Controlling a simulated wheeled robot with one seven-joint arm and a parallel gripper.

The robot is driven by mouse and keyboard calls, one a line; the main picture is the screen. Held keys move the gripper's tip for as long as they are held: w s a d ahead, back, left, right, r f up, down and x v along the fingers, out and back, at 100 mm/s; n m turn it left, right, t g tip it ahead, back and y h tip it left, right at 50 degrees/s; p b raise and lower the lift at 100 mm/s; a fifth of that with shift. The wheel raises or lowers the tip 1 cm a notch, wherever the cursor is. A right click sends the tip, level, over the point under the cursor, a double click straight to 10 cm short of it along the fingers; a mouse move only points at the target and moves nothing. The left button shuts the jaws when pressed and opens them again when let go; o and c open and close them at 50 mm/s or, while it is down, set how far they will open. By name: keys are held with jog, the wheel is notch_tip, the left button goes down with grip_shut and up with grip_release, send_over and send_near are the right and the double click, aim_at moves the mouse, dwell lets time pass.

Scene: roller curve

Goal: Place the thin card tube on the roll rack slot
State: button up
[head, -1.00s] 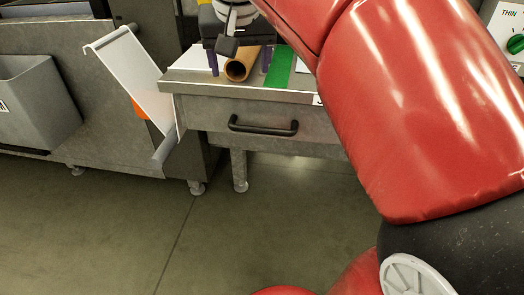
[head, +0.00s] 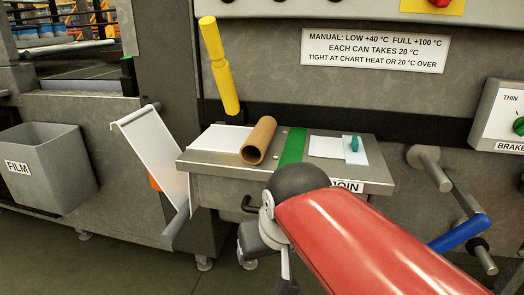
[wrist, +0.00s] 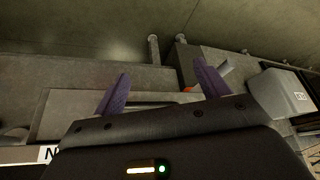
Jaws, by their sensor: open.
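A brown card tube (head: 259,140) lies on the bench top (head: 216,164) in the head view, its open end facing me. It lies left of a green strip. My gripper shows in the wrist view with two purple fingers (wrist: 162,86), spread apart with nothing between them. The gripper is apart from the tube. Rods stick out of the wall on the right, one with a blue roll (head: 459,234); I cannot tell whether they are the roll rack.
A yellow rod (head: 219,65) stands tilted behind the bench. White sheets and a small teal piece (head: 354,143) lie right of the green strip (head: 292,146). A tilted white panel (head: 153,143) and a grey FILM bin (head: 47,172) stand left. A brake box (head: 505,115) is at right.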

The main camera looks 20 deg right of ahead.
jog(key=w+d+r+m+h+p, duration=0.1)
jog(key=w+d+r+m+p, duration=0.15)
jog(key=w+r, duration=0.9)
notch_tip(320, 180, up, 7)
jog(key=m+g+h, duration=0.1)
jog(key=m+g, duration=0.1)
jog(key=m, duration=0.1)
send_over(260, 128)
jog(key=s+a, duration=0.2)
jog(key=s, duration=0.1)
jog(key=shift+r, duration=0.1)
jog(key=shift+w+d, duration=0.15)
jog(key=shift+w, duration=0.1)
jog(key=shift+w+f, duration=0.15)
jog(key=shift+f, duration=0.05)
jog(key=x, duration=0.7)
jog(key=shift+w+d+b, duration=0.15)
jog(key=shift+d+b, duration=0.1)
jog(key=shift+b, duration=0.15)
jog(key=shift+r, duration=0.1)
jog(key=shift+c, duration=0.2)
jog(key=c, duration=1.1)
jog(key=shift+r, duration=0.1)
jog(key=shift+c, duration=0.2)
